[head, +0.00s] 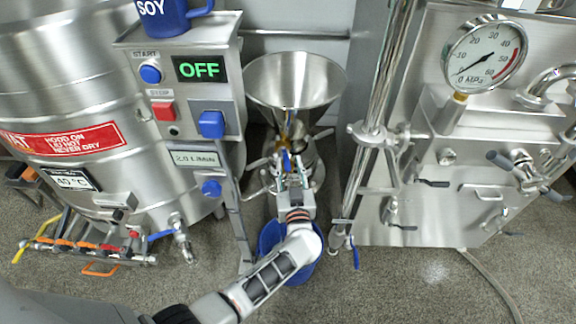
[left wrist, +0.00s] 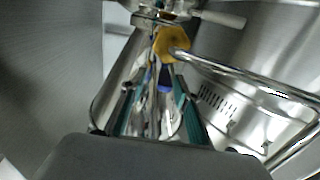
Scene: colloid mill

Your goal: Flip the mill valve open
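The colloid mill stands in the middle of the head view, with a steel hopper (head: 295,82) on top. Below the hopper is a small blue valve lever (head: 286,158), partly hidden by my gripper. The lever also shows in the left wrist view (left wrist: 164,76), below a yellow fitting (left wrist: 172,42). My left gripper (head: 289,172) is right at the lever. In the left wrist view its two fingers (left wrist: 155,95) stand apart, with the blue lever between or just beyond their tips; contact cannot be told. My right gripper is not in view.
A control box with an OFF display (head: 200,69) stands left of the mill, beside a steel vat (head: 85,100). A blue bucket (head: 268,238) is on the floor under my left wrist. A steel machine with a pressure gauge (head: 484,55) and pipes stands close on the right.

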